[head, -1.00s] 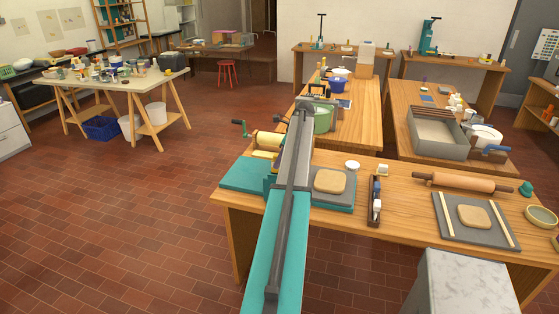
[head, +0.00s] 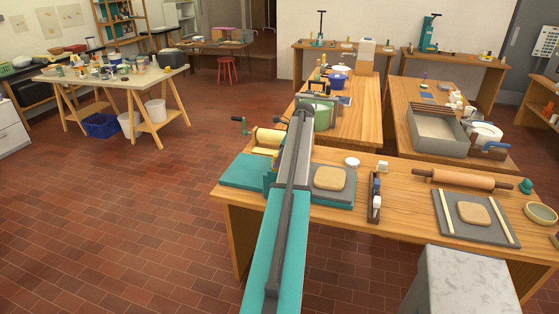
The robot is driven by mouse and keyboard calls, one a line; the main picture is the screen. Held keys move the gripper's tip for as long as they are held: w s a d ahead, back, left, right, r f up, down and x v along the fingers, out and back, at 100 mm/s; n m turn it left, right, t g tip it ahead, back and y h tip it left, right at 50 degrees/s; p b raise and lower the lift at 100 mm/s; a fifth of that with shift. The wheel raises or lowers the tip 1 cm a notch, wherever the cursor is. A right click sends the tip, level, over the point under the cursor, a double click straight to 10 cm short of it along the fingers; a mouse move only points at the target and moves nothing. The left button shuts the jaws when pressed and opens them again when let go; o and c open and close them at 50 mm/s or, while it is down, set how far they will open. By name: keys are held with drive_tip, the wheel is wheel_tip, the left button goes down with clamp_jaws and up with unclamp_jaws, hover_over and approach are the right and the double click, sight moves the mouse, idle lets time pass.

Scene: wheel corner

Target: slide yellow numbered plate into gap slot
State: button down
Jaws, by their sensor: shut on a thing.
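My arm runs from the bottom centre of the head view up to the near bench, and its far end hides my gripper; neither fingertips nor anything held between them shows. At the bench's left end stands a teal roller machine (head: 268,182) with a cream-yellow roller (head: 268,137) and a crank (head: 238,119) at its left. A small yellow piece (head: 264,152) shows just below the roller; I cannot tell whether it is the numbered plate. No number is readable. The gap slot is hidden or too small to make out behind my arm.
Right of my arm, a clay slab (head: 330,177) lies on a grey board. A narrow tool holder (head: 375,200), a rolling pin (head: 455,180) and another slab (head: 476,212) lie farther right. A grey block (head: 460,282) stands before the bench. The floor at left is clear.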

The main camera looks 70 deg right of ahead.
drive_tip(key=shift+f, duration=0.5)
drive_tip(key=c, duration=1.5)
unclamp_jaws()
drive_tip(key=shift+o, duration=0.2)
drive_tip(key=b+v, duration=0.4)
drive_tip(key=v, duration=0.9)
drive_tip(key=shift+s+r, duration=0.15)
drive_tip(key=shift+r, duration=0.2)
